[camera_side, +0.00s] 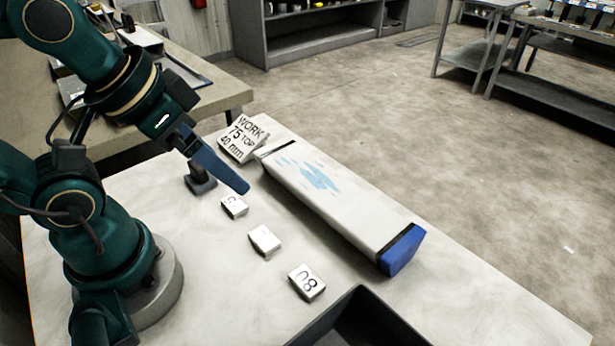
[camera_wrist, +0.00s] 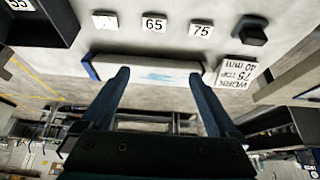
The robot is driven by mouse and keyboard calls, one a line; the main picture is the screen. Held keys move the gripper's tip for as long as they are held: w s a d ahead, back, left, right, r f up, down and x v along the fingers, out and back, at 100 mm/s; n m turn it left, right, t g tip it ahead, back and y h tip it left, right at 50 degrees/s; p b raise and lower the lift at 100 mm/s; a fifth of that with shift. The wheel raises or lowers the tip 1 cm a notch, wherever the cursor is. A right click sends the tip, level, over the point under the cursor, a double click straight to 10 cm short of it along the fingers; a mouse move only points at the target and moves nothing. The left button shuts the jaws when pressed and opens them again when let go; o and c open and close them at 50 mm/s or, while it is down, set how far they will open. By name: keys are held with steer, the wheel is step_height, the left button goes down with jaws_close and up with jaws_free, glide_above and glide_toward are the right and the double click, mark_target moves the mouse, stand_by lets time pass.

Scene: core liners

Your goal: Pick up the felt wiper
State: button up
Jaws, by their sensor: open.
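The felt wiper seems to be the small dark block with a raised grip (camera_side: 200,178), standing on the pale bench below my wrist in the side view. In the wrist view it is the dark block (camera_wrist: 252,32) at the upper right. My gripper (camera_wrist: 160,75) is open, with its two blue fingers apart and nothing between them. In the side view my gripper (camera_side: 242,187) points down to the right, past the dark block and apart from it. One finger hides the other there.
A long white core liner (camera_side: 340,205) with blue smears and a blue end cap lies on the bench. A tilted sign (camera_side: 243,138) reads "WORK 75 TOP 40 mm". Three number tiles (camera_side: 264,241) lie in a row. A dark tray (camera_side: 362,305) is at the front.

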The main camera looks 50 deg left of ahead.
stand_by(0.3)
steer(key=g, duration=0.5)
glide_above(196, 164)
steer(key=f, duration=0.8)
steer(key=shift+w+d+f, duration=0.2)
steer(key=shift+w+f, duration=0.1)
steer(key=shift+s+a+f+g, duration=0.15)
steer(key=shift+s+f+g, duration=0.1)
steer(key=shift+g, duration=0.05)
steer(key=shift+f, duration=2.45)
